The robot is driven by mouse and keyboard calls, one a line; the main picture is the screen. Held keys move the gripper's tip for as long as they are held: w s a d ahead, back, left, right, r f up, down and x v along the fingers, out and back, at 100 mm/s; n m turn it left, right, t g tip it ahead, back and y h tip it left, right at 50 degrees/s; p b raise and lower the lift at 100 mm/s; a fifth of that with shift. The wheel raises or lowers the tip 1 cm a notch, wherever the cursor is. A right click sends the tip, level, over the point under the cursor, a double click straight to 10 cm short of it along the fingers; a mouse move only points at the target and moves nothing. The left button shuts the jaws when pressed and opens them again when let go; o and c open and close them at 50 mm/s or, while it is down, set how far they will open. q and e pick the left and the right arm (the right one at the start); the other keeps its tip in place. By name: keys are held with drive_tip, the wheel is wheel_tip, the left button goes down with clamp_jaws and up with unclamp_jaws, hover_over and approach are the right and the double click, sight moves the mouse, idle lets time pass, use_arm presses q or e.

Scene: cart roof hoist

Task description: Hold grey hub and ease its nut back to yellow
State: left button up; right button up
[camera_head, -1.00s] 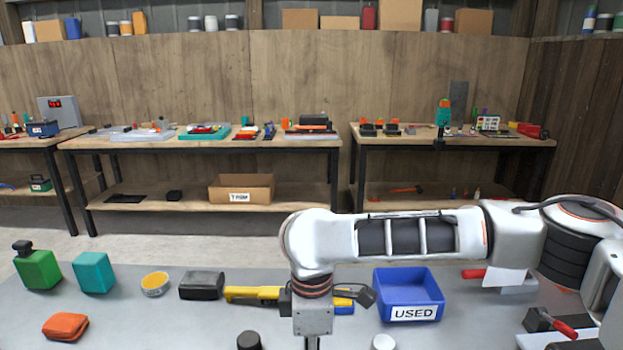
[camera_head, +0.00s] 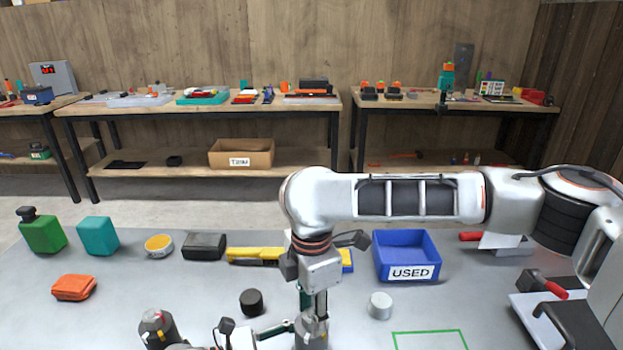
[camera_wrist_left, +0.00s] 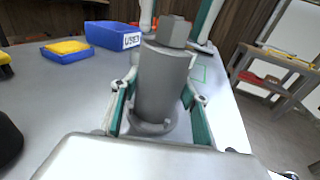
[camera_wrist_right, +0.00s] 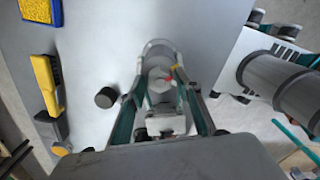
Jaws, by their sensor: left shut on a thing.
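The grey hub (camera_wrist_left: 155,90) stands upright on the bench, a plain cylinder with a grey hexagonal nut (camera_wrist_left: 172,30) on top. My left gripper (camera_wrist_left: 158,112) is shut on the hub's body from the side. My right gripper (camera_wrist_right: 159,78) comes down from above, its fingers on either side of the nut and seemingly apart from it. In the head view the hub (camera_head: 312,343) is mostly hidden under my right gripper (camera_head: 314,318).
A black cylinder (camera_head: 252,302) and a silver cylinder (camera_head: 380,306) stand either side of the hub. Behind are a yellow tool (camera_head: 255,255) and a blue bin marked USED (camera_head: 406,256). A green outline (camera_head: 430,334) marks clear bench at right.

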idle(0.3)
drive_tip(key=shift+r, duration=3)
use_arm(q)
drive_tip(key=o, duration=1.5)
drive_tip(key=shift+c, duration=0.2)
